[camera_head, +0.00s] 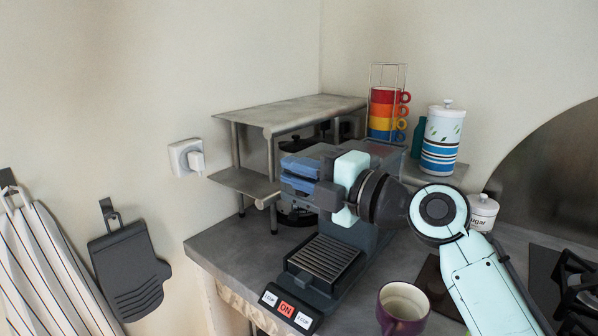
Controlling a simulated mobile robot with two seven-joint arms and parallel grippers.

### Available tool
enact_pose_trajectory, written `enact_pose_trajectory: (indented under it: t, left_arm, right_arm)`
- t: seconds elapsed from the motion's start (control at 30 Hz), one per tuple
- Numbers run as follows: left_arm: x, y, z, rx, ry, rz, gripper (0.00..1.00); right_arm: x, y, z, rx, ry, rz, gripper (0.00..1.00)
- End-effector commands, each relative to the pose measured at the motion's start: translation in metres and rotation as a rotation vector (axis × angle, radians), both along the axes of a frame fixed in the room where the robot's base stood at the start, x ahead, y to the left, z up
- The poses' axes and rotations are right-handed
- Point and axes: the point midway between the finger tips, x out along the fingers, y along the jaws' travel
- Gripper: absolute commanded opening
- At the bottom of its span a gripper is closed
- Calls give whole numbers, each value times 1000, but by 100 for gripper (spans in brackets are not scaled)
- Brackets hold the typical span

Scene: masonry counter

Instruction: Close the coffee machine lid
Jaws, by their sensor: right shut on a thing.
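The coffee machine (350,252) stands on the counter in the middle of the view, dark grey, with a slatted drip tray and a red ON button at its front. The fingertips and the lid's hinge are partly hidden, so the lid's angle is hard to tell. My left gripper is out of view.
A metal shelf (285,113) stands close behind the machine. Stacked coloured cups (384,112), a striped canister (441,140) and a sugar jar (482,212) are behind my right arm. A purple mug (402,308) stands at the front. A hob (574,285) is at right.

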Motion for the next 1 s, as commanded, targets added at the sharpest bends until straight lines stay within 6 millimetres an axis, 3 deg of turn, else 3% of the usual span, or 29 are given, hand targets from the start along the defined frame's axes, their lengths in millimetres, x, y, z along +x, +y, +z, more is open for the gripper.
enact_pose_trajectory:
  t: [0.4, 0.43, 0.5, 1.0]
  left_arm:
    - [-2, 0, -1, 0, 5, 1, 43]
    - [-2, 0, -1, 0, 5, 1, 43]
    - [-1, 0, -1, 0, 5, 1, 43]
    - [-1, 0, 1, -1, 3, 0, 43]
  right_arm:
    - [1, 1, -3, -9, 0, 3, 0]
    - [1, 1, -4, -9, 0, 3, 20]
    - [1, 1, -4, -9, 0, 3, 35]
    - [0, 0, -2, -4, 6, 1, 35]
